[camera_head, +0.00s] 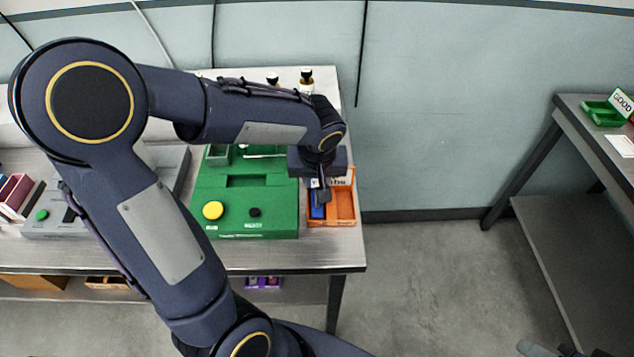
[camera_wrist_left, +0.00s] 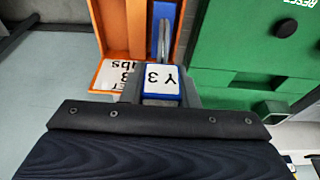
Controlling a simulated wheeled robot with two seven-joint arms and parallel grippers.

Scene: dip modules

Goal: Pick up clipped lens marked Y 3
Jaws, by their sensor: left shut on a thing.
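The clipped lens marked Y 3 (camera_wrist_left: 163,78) shows in the left wrist view as a blue clip with a white label. A thin lens seen nearly edge-on (camera_wrist_left: 163,38) sticks out beyond it. The lens still appears to be within the bin's left compartment. A small part of my right gripper (camera_head: 537,348) shows at the bottom right.
A green device (camera_head: 240,190) with a yellow button and a black reset button stands close left of the bin. Small dark-capped bottles (camera_head: 307,77) stand behind. The bin sits near the table's right edge. Another table (camera_head: 610,150) holds a green tray at right.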

